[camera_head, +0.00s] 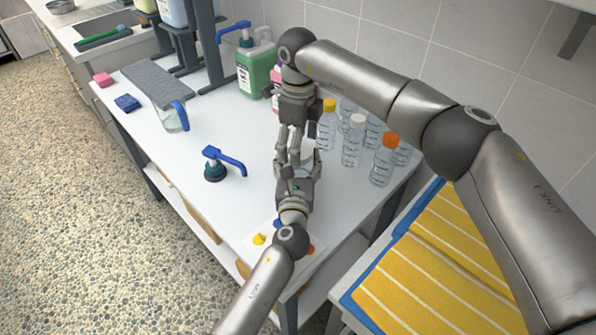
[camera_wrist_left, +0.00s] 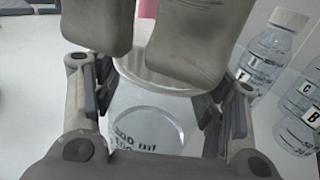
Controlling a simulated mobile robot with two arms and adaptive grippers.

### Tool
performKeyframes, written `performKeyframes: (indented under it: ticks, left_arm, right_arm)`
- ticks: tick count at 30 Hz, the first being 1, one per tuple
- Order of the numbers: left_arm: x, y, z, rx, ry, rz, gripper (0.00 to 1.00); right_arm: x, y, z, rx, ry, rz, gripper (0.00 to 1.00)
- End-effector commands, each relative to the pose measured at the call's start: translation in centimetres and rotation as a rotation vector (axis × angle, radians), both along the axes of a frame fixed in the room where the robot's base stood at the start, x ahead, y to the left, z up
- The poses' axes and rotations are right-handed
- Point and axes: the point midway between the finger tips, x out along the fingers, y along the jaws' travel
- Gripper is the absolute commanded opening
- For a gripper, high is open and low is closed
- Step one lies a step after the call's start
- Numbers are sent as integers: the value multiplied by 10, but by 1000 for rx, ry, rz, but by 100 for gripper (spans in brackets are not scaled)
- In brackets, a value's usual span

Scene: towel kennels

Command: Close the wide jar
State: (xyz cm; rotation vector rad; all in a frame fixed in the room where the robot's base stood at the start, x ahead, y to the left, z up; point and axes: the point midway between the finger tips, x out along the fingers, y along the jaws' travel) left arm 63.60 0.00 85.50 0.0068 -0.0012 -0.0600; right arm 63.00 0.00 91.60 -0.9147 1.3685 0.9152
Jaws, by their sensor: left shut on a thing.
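The wide jar (camera_wrist_left: 148,125) is clear, with dark volume marks, and fills the middle of the left wrist view. My left gripper (camera_head: 299,168) is shut on it, one finger on each side; in the left wrist view the fingers (camera_wrist_left: 155,108) flank its wall. A pale, whitish round top (camera_wrist_left: 150,76) shows at the jar's mouth; I cannot tell whether it is a seated lid. My right gripper (camera_head: 296,142) reaches down from above, its two fingers apart over the jar's top. Its grip is hidden. In the head view the arms mostly cover the jar.
Several clear bottles with coloured caps (camera_head: 353,140) stand close on the right. A blue pump head (camera_head: 222,163) stands to the left. A green pump bottle (camera_head: 255,68) is behind. Loose coloured caps, one yellow (camera_head: 258,239), lie near the front edge. The left tabletop has free room.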

Motion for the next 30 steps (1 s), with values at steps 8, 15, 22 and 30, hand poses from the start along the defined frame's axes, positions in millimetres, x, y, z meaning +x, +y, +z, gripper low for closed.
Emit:
performKeyframes:
  ticks: [8,15,22,30]
  left_arm:
    - [0,1,-2,2,4,1,0]
    - [0,1,-2,2,4,1,0]
    - [0,1,-2,2,4,1,0]
    - [0,1,-2,2,4,1,0]
  right_arm:
    - [0,0,-8,0,0,1,80]
    - [0,0,-8,0,0,0,66]
    - [0,0,-8,0,0,1,37]
    - [0,0,-8,0,1,-2,32]
